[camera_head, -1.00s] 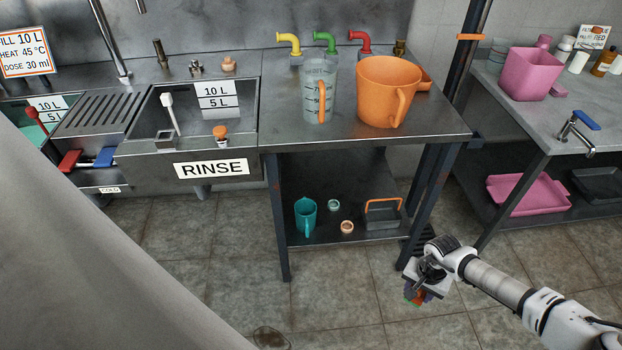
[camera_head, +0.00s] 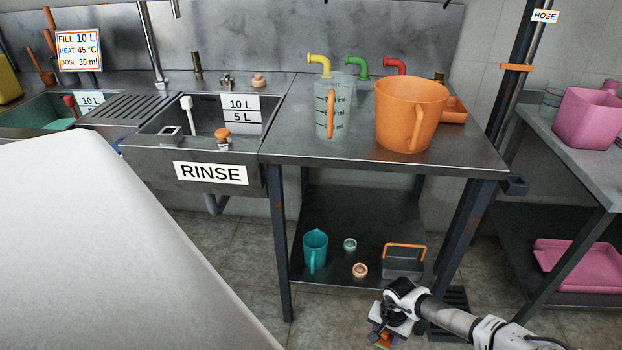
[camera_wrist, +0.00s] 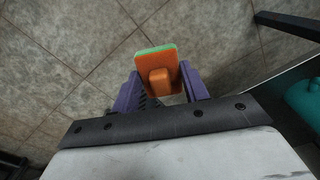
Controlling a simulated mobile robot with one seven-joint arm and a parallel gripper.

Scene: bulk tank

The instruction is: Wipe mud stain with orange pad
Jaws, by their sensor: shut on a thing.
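The orange pad (camera_wrist: 158,62), with a green face along its far edge, is held by its block handle between the purple fingers of my gripper (camera_wrist: 165,88) in the wrist view. In the head view my gripper (camera_head: 382,338) is low at the bottom edge, in front of the steel table, and only a bit of the orange pad (camera_head: 383,343) shows. The pad is over the tiled floor; I cannot tell how high. No mud stain shows in either present view.
The steel table (camera_head: 295,140) has dark legs and a lower shelf with a teal jug (camera_head: 315,250) and a grey caddy (camera_head: 402,264). A dark floor grate (camera_head: 450,303) lies beside my arm. A second bench (camera_head: 590,160) stands at right. Bare floor (camera_wrist: 65,50) shows in the wrist view.

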